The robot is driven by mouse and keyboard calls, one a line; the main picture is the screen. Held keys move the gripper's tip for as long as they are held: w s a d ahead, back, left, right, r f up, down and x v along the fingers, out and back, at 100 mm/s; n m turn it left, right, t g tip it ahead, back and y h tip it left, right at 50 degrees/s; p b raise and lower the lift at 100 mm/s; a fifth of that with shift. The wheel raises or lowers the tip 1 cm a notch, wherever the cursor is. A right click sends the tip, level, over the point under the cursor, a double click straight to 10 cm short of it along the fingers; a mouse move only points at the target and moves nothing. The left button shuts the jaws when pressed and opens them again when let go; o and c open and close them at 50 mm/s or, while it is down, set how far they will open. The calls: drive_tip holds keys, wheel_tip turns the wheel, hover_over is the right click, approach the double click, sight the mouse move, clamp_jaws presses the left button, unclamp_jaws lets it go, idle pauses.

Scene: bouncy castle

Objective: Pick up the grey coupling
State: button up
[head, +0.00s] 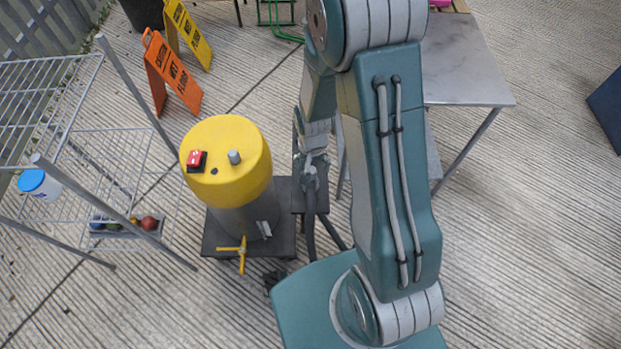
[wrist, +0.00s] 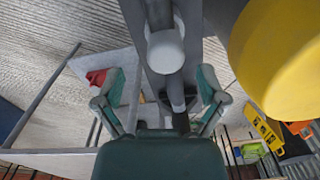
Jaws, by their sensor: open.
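The cap stands on a grey cylinder on a dark base (head: 222,240) with a yellow valve handle (head: 241,252). A white wire rack (head: 130,150) stands left. Orange (head: 170,75) and yellow (head: 188,35) floor signs stand behind. A metal table (head: 465,70) is at right.

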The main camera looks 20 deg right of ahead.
drive_tip(key=f, duration=0.3)
drive_tip(key=shift+s+a+f, duration=0.2)
drive_tip(key=shift+a+f, duration=0.1)
drive_tip(key=shift+f, duration=0.1)
drive_tip(key=shift+a+f, duration=0.25)
drive_tip(key=shift+c, duration=0.4)
drive_tip(key=shift+d, duration=0.15)
drive_tip(key=c, duration=1.1)
drive_tip(key=shift+r, duration=0.1)
